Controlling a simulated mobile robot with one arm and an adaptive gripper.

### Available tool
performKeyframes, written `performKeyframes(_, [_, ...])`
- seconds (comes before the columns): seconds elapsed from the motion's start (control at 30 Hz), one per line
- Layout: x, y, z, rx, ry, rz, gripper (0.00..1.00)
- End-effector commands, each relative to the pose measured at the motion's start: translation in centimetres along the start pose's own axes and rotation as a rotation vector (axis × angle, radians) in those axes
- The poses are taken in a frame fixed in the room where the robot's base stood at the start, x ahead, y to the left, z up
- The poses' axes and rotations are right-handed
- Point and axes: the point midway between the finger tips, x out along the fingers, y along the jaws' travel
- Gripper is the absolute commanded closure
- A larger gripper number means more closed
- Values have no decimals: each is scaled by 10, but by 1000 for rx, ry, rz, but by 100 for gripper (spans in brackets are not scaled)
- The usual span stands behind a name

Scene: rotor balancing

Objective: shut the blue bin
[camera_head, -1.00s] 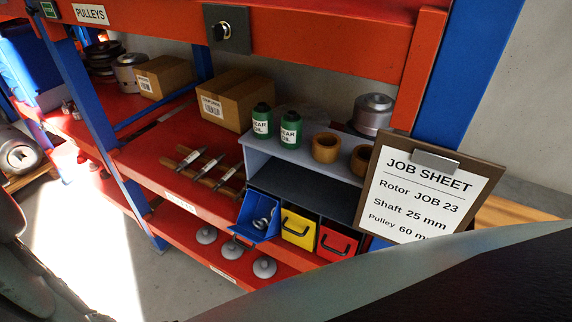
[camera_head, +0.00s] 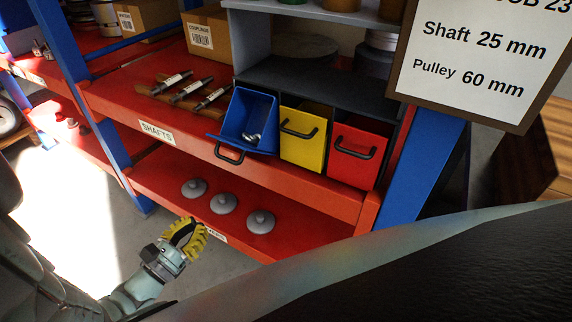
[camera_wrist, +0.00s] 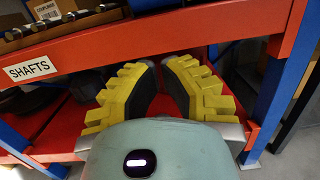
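The blue bin (camera_head: 262,108) sits at the left end of a row of three bins in the head view. It is tilted open, its front leaning out over the shelf edge, and shiny metal parts lie inside. Its dark handle (camera_head: 229,156) hangs on the low front side. My gripper (camera_head: 194,226) has yellow toothed fingers and is below and left of the bin, near the lower shelf's edge and apart from the bin. In the wrist view, my gripper (camera_wrist: 160,66) shows its two fingers apart with nothing between them.
The yellow bin (camera_head: 302,150) and red bin (camera_head: 354,168) beside it are shut. Shafts (camera_head: 190,88) lie left of the blue bin. Several grey discs (camera_head: 224,202) rest on the lower shelf. A blue post (camera_head: 420,175) and the job sheet (camera_head: 470,60) stand at right.

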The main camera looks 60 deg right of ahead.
Motion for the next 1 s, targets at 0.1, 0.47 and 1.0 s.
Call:
performKeyframes(0.1, [-1,7,7,-28,-104,26,100])
performKeyframes(0.47, [36,8,21,-38,-140,28,100])
performKeyframes(1.0, [119,11,55,-38,-134,27,100])
